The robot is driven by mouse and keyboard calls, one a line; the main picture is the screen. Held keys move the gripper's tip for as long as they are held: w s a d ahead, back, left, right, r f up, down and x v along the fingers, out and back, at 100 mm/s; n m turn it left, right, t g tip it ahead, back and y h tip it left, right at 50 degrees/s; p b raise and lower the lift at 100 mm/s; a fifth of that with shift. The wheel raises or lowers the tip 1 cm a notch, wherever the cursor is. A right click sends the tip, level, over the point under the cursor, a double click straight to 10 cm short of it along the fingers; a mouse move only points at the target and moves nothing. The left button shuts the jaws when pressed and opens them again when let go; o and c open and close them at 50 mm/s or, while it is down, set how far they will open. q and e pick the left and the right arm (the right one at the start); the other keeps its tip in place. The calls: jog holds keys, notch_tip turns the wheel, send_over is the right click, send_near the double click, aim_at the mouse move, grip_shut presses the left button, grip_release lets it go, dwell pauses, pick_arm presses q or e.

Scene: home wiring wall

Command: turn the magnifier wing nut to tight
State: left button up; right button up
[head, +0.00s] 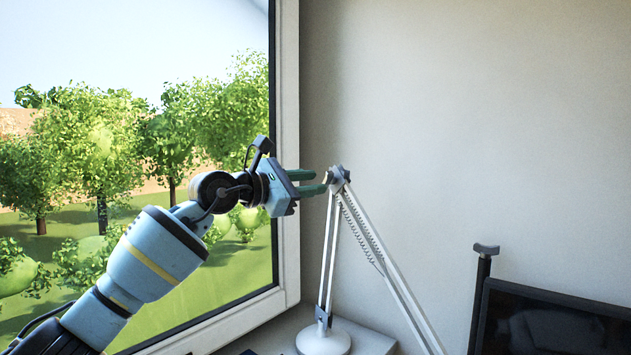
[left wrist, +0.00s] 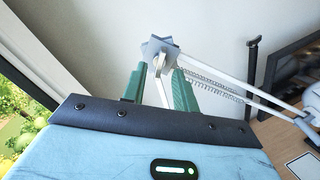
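The magnifier arm's top joint (head: 338,180) is a grey bracket at the peak of two white lamp-style arms. In the left wrist view the bracket (left wrist: 160,46) looks star-shaped, with a small pale wing nut (left wrist: 160,64) on its near side. My left gripper (head: 318,182) comes in from the left with green fingers pointing at the joint. In the left wrist view its fingers (left wrist: 160,82) stand apart, one on each side of the wing nut, with visible gaps. Contact cannot be seen. The nut's exact angle is unclear. My right gripper is not in view.
A white round base (head: 323,341) carries the magnifier stand on the desk. A spring and white arm (head: 398,283) slope down right. The window frame (head: 288,130) is close on the left. A dark monitor (head: 555,322) and black post (head: 481,290) stand at right.

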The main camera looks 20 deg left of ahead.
pick_arm(q)
jog(key=shift+x, duration=1)
jog(key=shift+c, duration=0.3)
grip_shut()
